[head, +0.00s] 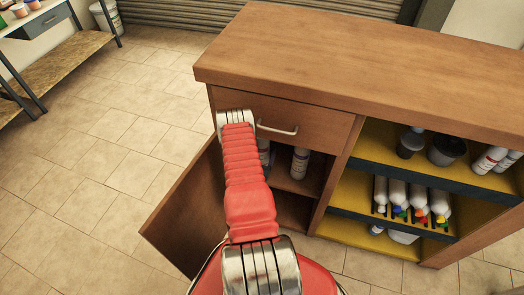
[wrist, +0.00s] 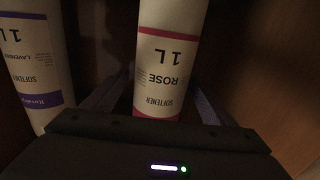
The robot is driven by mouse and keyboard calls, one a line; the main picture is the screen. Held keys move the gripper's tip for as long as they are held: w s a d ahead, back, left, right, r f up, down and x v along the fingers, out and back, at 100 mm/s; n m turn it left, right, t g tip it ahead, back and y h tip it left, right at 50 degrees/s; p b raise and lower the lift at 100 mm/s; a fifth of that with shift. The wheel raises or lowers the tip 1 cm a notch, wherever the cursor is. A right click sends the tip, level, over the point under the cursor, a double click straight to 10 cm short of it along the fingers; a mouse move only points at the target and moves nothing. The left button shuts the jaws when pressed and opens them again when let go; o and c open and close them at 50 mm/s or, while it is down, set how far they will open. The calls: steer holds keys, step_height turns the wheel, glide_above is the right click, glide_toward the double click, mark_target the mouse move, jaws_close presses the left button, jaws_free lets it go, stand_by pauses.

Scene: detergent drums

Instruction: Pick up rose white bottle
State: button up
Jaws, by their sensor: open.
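The rose white bottle (wrist: 165,55) has a white label with pink-red bands, reading "SOFTENER ROSE 1 L" upside down in the wrist view. My gripper (wrist: 158,108) is open, with one dark finger on each side of this bottle; contact cannot be told. A white bottle with purple bands, marked lavender (wrist: 30,65), stands to the left in the wrist view.
The wooden cupboard door (head: 190,215) hangs open at the left. A drawer with a metal handle (head: 277,129) is above the opening. Yellow shelves (head: 345,200) at the right hold several bottles and dark tubs. The tiled floor at left is clear.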

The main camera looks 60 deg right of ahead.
mark_target(262, 144)
stand_by(0.4)
steer(key=c, duration=2)
steer(key=shift+r, duration=0.1)
jaws_close()
steer(key=shift+r, duration=0.1)
steer(key=shift+r, duration=1.7)
steer(key=s+a, duration=0.3)
steer(key=a, duration=1.4)
steer(key=shift+a, duration=0.4)
steer(key=shift+f, duration=0.1)
